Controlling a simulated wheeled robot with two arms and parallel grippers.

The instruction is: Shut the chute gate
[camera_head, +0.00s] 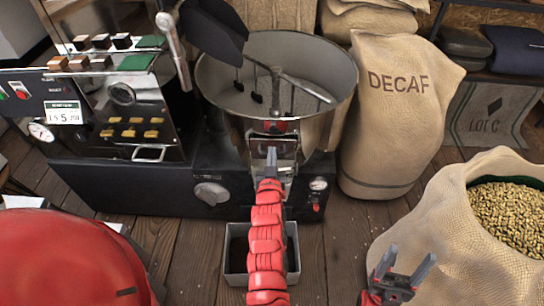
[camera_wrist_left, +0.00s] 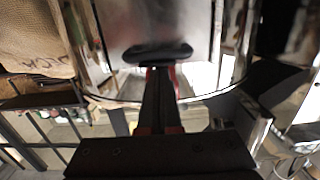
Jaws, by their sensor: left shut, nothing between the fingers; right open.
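The chute (camera_head: 285,150) is on the front of the round metal cooling bowl (camera_head: 215,85). My left gripper (camera_head: 271,158) is in front of it and hides much of the gate. In the left wrist view a shiny metal plate, seemingly the gate (camera_wrist_left: 165,20), carries a dark rounded handle (camera_wrist_left: 157,53). The shut, empty left fingertips (camera_wrist_left: 158,72) are right at the handle's lower edge; I cannot tell whether they touch it. How far the gate is open cannot be told. My right gripper (camera_head: 397,268) is open and empty at the lower right.
A grey bin (camera_head: 235,280) stands on the floor below the chute, partly behind my left arm. The roaster's control panel (camera_head: 70,112) is at left. A DECAF sack (camera_head: 400,125) stands right of the bowl. An open sack of beans (camera_head: 430,225) is near my right gripper.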

